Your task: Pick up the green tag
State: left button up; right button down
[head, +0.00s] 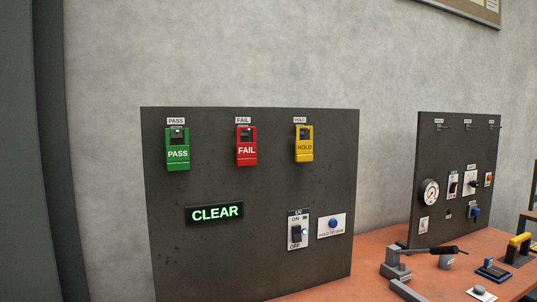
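The green tag (178,153), lettered PASS, hangs at the upper left of a dark upright panel (270,185) in the head view. It hangs under a small PASS label. A red FAIL tag (247,150) and a yellow HOLD tag (304,147) hang to its right in the same row. Neither of my grippers shows in the head view.
Below the tags are a lit CLEAR sign (215,213), a UV switch (297,234) and a blue button (333,224). A second panel (455,150) with a gauge and switches stands right. An orange table (345,286) carries a lever device (398,262) and several small fixtures.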

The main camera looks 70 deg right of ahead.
aim_at(177, 156)
jog(key=z, duration=2.3)
